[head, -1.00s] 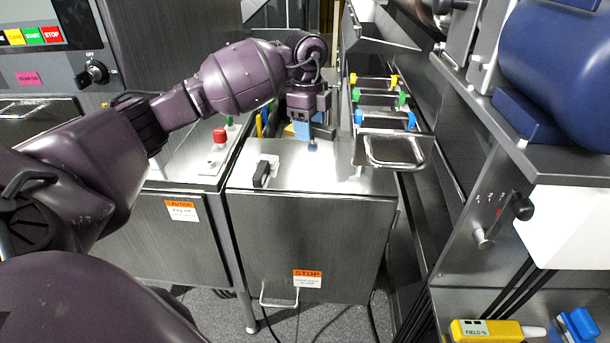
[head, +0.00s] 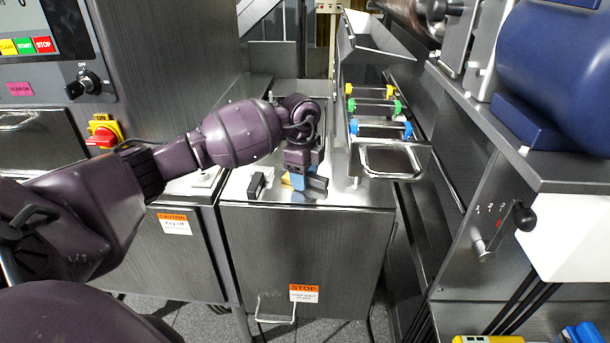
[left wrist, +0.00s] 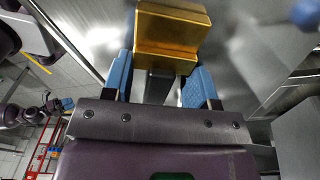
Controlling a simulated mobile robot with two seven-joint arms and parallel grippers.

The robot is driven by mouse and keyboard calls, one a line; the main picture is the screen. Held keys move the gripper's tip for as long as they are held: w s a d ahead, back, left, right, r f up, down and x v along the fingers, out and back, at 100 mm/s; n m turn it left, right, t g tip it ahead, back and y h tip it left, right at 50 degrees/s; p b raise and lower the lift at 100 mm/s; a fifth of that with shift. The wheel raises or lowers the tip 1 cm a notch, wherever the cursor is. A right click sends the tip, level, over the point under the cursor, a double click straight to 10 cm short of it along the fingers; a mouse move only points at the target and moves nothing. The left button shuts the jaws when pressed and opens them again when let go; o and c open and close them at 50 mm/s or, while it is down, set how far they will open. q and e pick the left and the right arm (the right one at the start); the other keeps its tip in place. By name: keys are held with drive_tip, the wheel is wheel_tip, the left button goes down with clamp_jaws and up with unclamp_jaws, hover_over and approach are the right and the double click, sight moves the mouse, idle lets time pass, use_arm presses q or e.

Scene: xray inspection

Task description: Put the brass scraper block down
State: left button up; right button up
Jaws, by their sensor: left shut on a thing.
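The brass scraper block (left wrist: 172,30) is between the blue finger pads of my left gripper (left wrist: 160,82) in the left wrist view, gripped at its lower part. In the head view, my left gripper (head: 300,183) points down close over the steel cabinet top (head: 345,192), and only a small yellow edge of the block (head: 286,180) shows beside the fingers. I cannot tell whether the block touches the top.
A black handle (head: 257,184) stands on the cabinet top just left of my gripper. To the right is a steel rack (head: 392,162) with yellow, green and blue clips. Bare steel lies right of the gripper, before the rack.

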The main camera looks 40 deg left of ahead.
use_arm(q)
drive_tip(key=shift+r, duration=0.15)
drive_tip(key=shift+f, duration=0.2)
drive_tip(key=o, duration=0.9)
wheel_tip(320, 180, up, 12)
drive_tip(key=p, duration=0.1)
drive_tip(key=shift+a+r, duration=0.15)
drive_tip(key=shift+a, duration=0.2)
drive_tip(key=shift+s, duration=0.1)
